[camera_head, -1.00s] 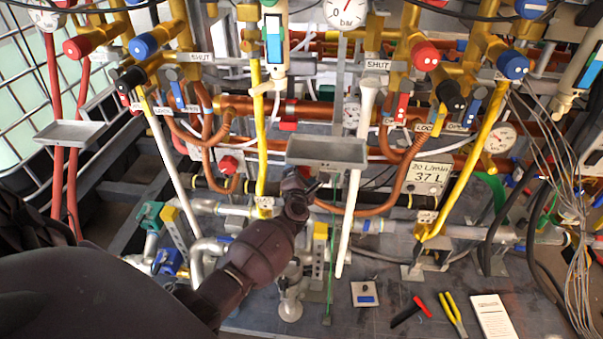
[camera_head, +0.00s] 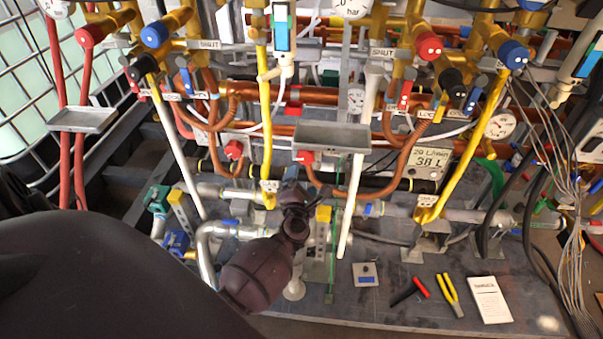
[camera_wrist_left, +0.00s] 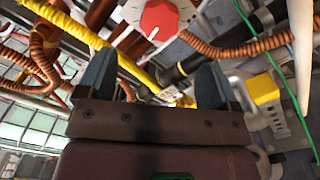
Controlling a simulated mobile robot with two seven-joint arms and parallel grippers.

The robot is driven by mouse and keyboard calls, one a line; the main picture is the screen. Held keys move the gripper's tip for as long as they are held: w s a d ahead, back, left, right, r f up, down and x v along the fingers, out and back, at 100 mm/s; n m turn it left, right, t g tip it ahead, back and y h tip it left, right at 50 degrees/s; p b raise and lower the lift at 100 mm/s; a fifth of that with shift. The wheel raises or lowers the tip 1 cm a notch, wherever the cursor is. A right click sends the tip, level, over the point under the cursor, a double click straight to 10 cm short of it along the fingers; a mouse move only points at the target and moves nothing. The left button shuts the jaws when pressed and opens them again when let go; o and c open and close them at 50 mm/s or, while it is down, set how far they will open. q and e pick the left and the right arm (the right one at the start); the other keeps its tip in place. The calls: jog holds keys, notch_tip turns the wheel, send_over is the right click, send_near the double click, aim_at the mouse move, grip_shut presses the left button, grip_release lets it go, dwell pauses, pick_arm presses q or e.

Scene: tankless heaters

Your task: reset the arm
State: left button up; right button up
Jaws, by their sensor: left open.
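My left arm comes in from the lower left of the head view. Its dark left gripper (camera_head: 291,178) points away from me, in front of the pipes and just below a small grey tray. In the left wrist view the two blue-grey fingers (camera_wrist_left: 157,77) stand wide apart with nothing held between them. Beyond them are a yellow pipe (camera_wrist_left: 112,48), a black pipe and a red round knob (camera_wrist_left: 160,19) on a white plate. In the head view I cannot tell whether the fingers touch any pipe. My right gripper is not seen.
A grey tray (camera_head: 332,136) juts out above the gripper, and a white pipe (camera_head: 361,170) stands to its right. Another tray (camera_head: 83,119) is at the left. Pliers (camera_head: 450,294) and a white booklet (camera_head: 489,299) lie on the grey base. Cables hang at the right.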

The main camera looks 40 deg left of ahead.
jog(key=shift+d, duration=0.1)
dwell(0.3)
pick_arm(q)
jog(key=s+d+r+m+t+h+p, duration=0.1)
jog(key=d+r+m+h, duration=0.3)
jog(key=m, duration=0.7)
jog(key=s+d+r+m+t+h, duration=0.1)
jog(key=d+r+m+h, duration=0.1)
jog(key=d+m+h, duration=0.75)
jog(key=s+f+m+g+y+p, duration=0.1)
jog(key=s+m, duration=0.3)
jog(key=s, duration=0.5)
jog(key=s+a+f+m+g+y+p, duration=0.1)
jog(key=s+m+g+p, duration=0.1)
jog(key=s, duration=0.8)
jog(key=s+a+f+m+g+y+p, duration=0.1)
jog(key=s+f+m+g+y+p, duration=0.1)
jog(key=s+m, duration=0.4)
jog(key=s+g, duration=0.1)
jog(key=s, duration=0.2)
jog(key=shift+s+a, duration=0.2)
jog(key=shift+s, duration=0.2)
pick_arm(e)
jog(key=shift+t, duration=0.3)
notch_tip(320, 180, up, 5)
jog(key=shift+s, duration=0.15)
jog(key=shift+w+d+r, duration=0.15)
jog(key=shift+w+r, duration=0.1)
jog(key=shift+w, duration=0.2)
